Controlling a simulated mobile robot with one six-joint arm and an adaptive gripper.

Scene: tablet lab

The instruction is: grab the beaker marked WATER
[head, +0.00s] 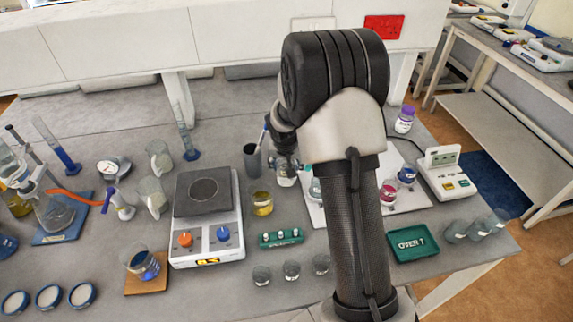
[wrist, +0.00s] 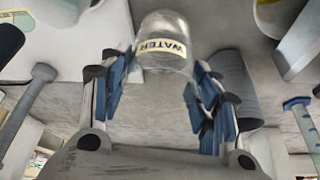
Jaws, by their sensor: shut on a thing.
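The clear beaker marked WATER (wrist: 163,45) shows at the top of the wrist view, its cream label with dark letters readable but turned over. My gripper (wrist: 162,78) is shut on it, with blue-padded fingers on both sides of the glass. In the head view my gripper (head: 286,165) points down behind the hotplate's right side, and the beaker (head: 286,181) shows small and partly covered below it. I cannot tell whether its base touches the surface.
A beaker of yellow liquid (head: 262,203) and a dark grey cup (head: 252,160) stand close on the left. A hotplate (head: 207,235) is further left. A green rack (head: 281,238) and small glasses (head: 291,270) lie in front. A green OVER 1 tray (head: 413,245) is at right.

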